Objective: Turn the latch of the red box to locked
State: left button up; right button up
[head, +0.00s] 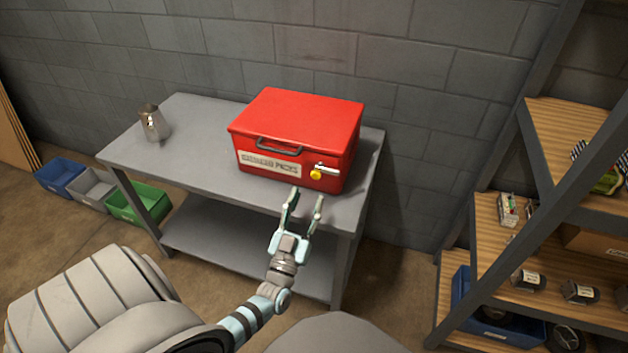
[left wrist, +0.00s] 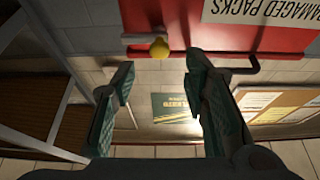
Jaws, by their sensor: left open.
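The red box (head: 293,135) sits closed on the grey table, with a dark carry handle (head: 279,147) and a white label (head: 269,164) on its front. Its latch (head: 326,168) is a silver lever lying nearly sideways, pointing right from a yellow hub (head: 315,174). In the left wrist view, which looks upside down, the yellow hub (left wrist: 160,48) shows with the lever pointing left. My left gripper (head: 307,195) is open and empty in front of the latch, a little below it and apart from it. My right gripper is not in view.
The grey table (head: 213,165) has a lower shelf; a metal jug (head: 153,122) stands at its left. Blue, grey and green bins (head: 138,203) sit on the floor at left. A wooden shelf unit (head: 563,140) with small parts stands at right. The table's left half is mostly clear.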

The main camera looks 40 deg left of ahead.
aim_at(315, 177)
pick_arm(q)
jog(key=x, duration=0.6)
jog(key=shift+w+f, duration=0.1)
jog(key=shift+w, duration=0.05)
jog(key=shift+c, duration=0.3)
grip_shut()
